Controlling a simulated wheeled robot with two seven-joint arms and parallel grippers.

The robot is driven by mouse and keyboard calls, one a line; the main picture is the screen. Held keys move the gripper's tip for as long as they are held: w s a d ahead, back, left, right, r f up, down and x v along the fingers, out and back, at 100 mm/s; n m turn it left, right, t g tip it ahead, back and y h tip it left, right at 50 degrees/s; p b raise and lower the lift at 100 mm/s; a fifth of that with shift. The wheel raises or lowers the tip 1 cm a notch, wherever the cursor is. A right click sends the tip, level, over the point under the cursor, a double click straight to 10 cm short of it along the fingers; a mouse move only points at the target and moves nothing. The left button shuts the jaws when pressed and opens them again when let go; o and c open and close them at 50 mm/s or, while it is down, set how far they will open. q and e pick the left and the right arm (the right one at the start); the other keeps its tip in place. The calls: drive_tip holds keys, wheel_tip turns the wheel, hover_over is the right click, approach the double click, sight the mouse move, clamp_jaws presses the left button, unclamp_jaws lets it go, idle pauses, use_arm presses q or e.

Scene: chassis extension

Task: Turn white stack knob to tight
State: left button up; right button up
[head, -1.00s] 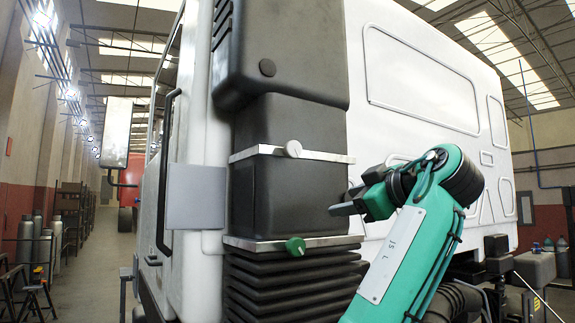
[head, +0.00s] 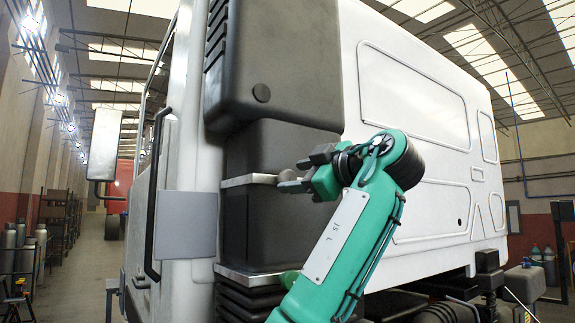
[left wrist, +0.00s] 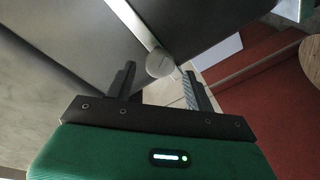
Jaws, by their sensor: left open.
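The white stack knob (left wrist: 160,64) is a round pale disc on the metal band that crosses the dark stack. In the left wrist view it lies between the tips of my open left gripper (left wrist: 158,76), with a gap on each side. In the head view my left gripper (head: 291,175) reaches the band (head: 248,180) from the right, and its fingers partly hide the knob. My right gripper is not in view.
The dark intake stack (head: 290,140) stands against the white truck cab (head: 420,110). A lower metal band (head: 250,276) crosses the stack, and my left arm covers its right part. Gas cylinders (head: 30,245) stand far left along the wall. The aisle at left is clear.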

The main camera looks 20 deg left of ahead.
sight(289, 177)
use_arm(q)
drive_tip(key=p+x, duration=0.1)
drive_tip(key=x, duration=0.2)
drive_tip(key=shift+r, duration=0.1)
drive_tip(key=shift+w+a, duration=0.1)
drive_tip(key=shift+a, duration=0.05)
drive_tip(key=c, duration=1)
drive_tip(key=shift+o, duration=0.2)
